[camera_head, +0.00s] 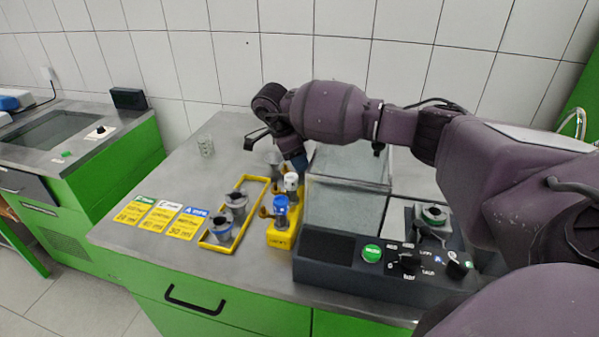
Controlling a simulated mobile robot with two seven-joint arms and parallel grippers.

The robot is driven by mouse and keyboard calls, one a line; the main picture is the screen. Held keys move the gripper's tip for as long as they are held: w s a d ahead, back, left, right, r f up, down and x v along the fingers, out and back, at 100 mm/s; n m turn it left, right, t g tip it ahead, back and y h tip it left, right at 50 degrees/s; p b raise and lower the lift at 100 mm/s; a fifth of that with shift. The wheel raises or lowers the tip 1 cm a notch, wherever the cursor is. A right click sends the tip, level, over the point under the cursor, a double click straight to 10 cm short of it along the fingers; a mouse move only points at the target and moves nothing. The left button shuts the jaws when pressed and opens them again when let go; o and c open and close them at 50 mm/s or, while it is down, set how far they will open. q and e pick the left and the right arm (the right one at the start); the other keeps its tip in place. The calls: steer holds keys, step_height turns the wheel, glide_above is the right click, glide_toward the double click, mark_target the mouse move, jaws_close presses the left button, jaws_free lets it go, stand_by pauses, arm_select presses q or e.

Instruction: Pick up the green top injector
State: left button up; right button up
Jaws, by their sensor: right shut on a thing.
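My right gripper (297,163) reaches down from the right over the back end of the yellow injector stand (280,240). It is shut on an injector at the stand's rear place. The gripper hides most of it, and I cannot see its green top. A white top injector (291,183) stands just in front of the gripper. A blue top injector (281,210) stands in front of that one. I cannot tell whether the held injector is clear of the stand. My left gripper is not in view.
Left of the stand, a yellow frame (208,243) holds grey cups. The dark testbench (330,245) with clear-walled tank and knobs is close on the right. The rear-left worktop is free.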

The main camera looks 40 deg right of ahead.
jaws_close()
steer(key=shift+r, duration=0.15)
